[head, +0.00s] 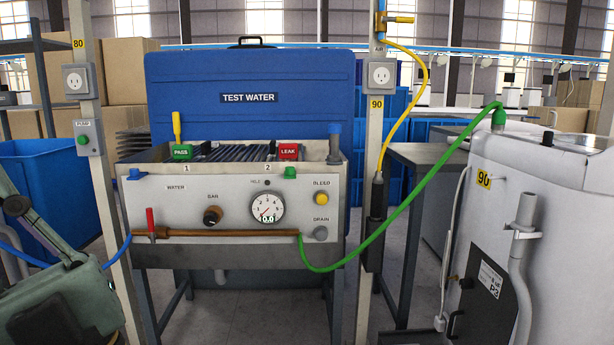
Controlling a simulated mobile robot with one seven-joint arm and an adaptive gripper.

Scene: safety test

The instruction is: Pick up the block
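Two small labelled blocks sit on top of the test bench in the head view. The green block (181,152) reads PASS and is at the left, above the number 1. The red block (288,151) reads LEAK and is at the right, above the number 2. Both rest at the front edge of the bench's slatted top, apart from each other. A yellow upright piece (176,126) stands directly behind the green block. The view does not show which of them the task means. My gripper is not in view.
The bench (180,215) has a gauge (266,207), knobs and a red-handled valve (151,222). A blue TEST WATER case (250,75) stands behind. A green hose (385,225) loops to a white machine (575,200) at right. Posts flank the bench; grey-green equipment (65,300) fills the lower left.

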